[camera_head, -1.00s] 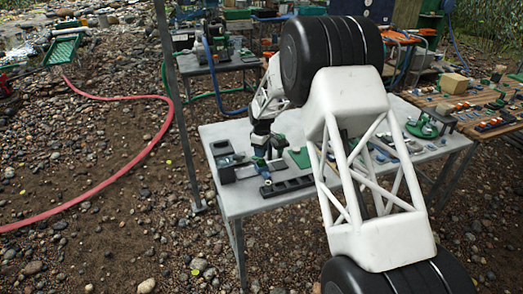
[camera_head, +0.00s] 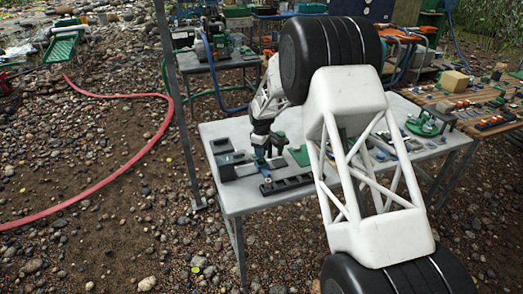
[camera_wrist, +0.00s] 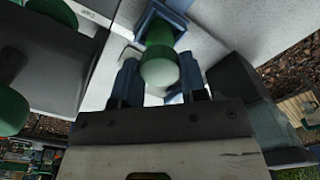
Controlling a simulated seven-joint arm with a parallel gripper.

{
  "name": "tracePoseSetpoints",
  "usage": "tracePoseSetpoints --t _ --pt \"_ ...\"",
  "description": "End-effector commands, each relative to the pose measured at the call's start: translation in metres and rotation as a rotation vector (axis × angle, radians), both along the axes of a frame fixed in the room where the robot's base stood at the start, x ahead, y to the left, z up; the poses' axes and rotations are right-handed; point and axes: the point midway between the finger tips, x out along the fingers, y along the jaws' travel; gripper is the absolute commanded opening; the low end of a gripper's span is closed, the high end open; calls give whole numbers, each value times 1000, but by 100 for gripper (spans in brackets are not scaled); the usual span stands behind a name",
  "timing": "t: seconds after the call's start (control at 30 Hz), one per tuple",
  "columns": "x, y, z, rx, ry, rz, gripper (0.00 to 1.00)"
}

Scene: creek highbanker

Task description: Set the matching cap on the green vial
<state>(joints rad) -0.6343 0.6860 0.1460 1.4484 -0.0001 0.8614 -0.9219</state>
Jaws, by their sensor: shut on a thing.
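My gripper (camera_wrist: 158,85) has two blue fingers, closed on a green piece (camera_wrist: 160,68) with a pale, rounded near end. Behind it, a darker green part (camera_wrist: 158,34) reaches toward a blue square holder (camera_wrist: 182,24) on the pale table. I cannot tell which part is the cap and which the vial, or whether they touch. In the head view, my gripper (camera_head: 265,152) is low over the left part of the grey table (camera_head: 238,200); what it holds is too small to make out there.
A dark block (camera_wrist: 50,50) with lettering stands at the left of the wrist view, with green pieces beside it. A dark block (camera_wrist: 240,85) is close on the right. In the head view, a black slotted rack (camera_head: 288,184) lies near the front edge, beside a green pad (camera_head: 299,155).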

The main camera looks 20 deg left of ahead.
Motion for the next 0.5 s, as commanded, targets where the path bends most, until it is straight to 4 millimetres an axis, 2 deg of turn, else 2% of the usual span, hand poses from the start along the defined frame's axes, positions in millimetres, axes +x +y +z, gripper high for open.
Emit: tracePoseSetpoints --t 0.5 --pt "0 0 -7 0 0 0 18"
